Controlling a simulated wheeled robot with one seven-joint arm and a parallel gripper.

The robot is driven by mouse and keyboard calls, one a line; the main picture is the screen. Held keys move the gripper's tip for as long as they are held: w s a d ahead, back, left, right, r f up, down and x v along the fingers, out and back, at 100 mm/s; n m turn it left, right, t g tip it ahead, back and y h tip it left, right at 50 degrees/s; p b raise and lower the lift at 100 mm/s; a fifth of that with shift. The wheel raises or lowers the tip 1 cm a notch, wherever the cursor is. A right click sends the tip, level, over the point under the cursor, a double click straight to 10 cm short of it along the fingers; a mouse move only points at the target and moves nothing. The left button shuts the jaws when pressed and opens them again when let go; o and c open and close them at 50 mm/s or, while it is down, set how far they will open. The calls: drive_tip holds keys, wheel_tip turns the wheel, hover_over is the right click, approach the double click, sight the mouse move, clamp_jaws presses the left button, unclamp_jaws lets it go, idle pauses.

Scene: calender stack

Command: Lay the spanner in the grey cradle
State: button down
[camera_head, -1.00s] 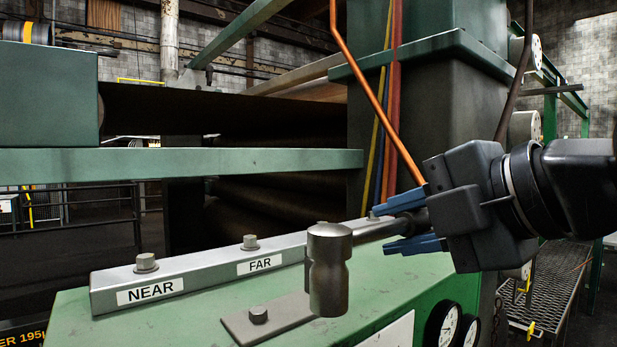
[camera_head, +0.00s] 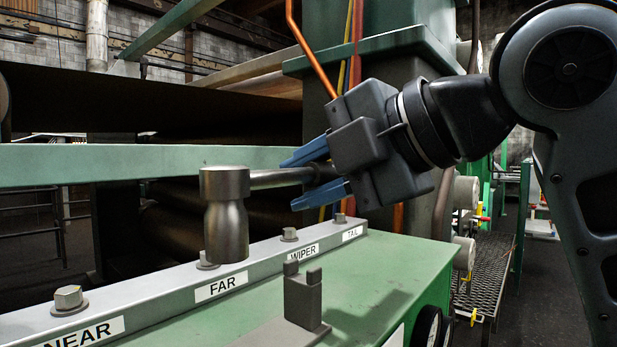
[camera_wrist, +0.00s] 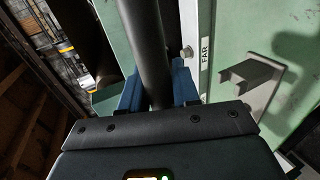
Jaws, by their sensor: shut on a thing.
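The wrist view shows a dark handle (camera_wrist: 147,50) between the fingers. The grey cradle (camera_head: 303,297), with upright prongs, stands on the green top, lower and nearer than the hammer in the head view. It looks empty, and the wrist view shows it right of the fingers (camera_wrist: 249,74).
A grey rail (camera_head: 160,292) with several bolts and labels NEAR, FAR, WIPER and TAIL runs along the back of the green top (camera_head: 385,262). A green beam (camera_head: 120,165) crosses behind the hammer. A dark gauge (camera_head: 428,328) sits on the side face.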

drive_tip(key=shift+f+b, duration=2.15)
drive_tip(key=shift+f, duration=0.7)
drive_tip(key=shift+f+b, duration=1.35)
drive_tip(key=shift+f, duration=0.15)
drive_tip(key=shift+c, duration=1.3)
unclamp_jaws()
drive_tip(key=shift+o, duration=0.3)
drive_tip(key=shift+f, duration=0.1)
drive_tip(key=shift+f, duration=0.1)
drive_tip(key=shift+s, duration=0.1)
drive_tip(key=shift+p+v, duration=1.15)
drive_tip(key=shift+v, duration=2.75)
